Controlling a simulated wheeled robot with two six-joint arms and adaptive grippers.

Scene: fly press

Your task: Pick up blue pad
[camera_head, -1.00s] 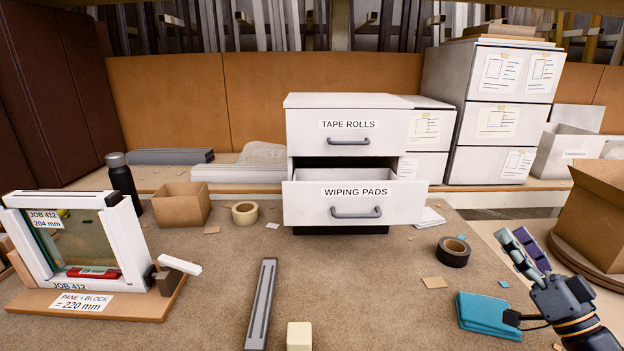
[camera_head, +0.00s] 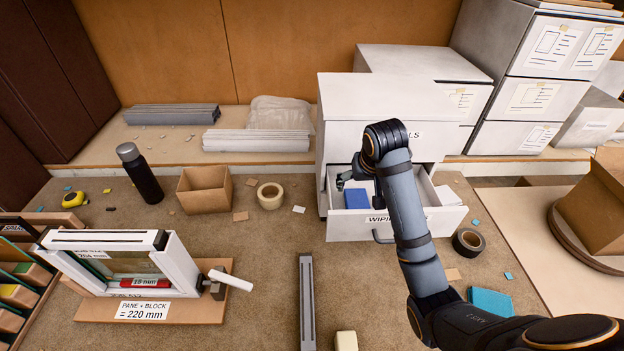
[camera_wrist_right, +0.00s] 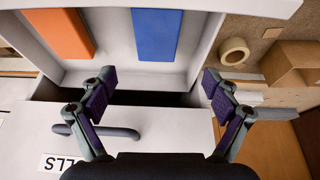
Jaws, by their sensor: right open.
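The blue pad (camera_head: 357,198) lies in the open wiping pads drawer (camera_head: 345,228), towards its left side in the head view. In the right wrist view the blue pad (camera_wrist_right: 157,33) lies flat beside an orange pad (camera_wrist_right: 60,33); my arm hides the orange pad in the head view. My right gripper (camera_wrist_right: 157,82) is open and empty, fingers spread on either side of the blue pad's line but apart from it. In the head view this gripper (camera_head: 347,179) is over the back of the drawer, partly hidden by my arm. My left gripper is not in view.
The cabinet's closed upper drawer, with a handle (camera_wrist_right: 100,131), is close to the right gripper. A cardboard box (camera_head: 204,190) and cream tape roll (camera_head: 270,196) stand left of the drawer. A black tape roll (camera_head: 468,242) and teal cloth (camera_head: 491,301) lie to the right.

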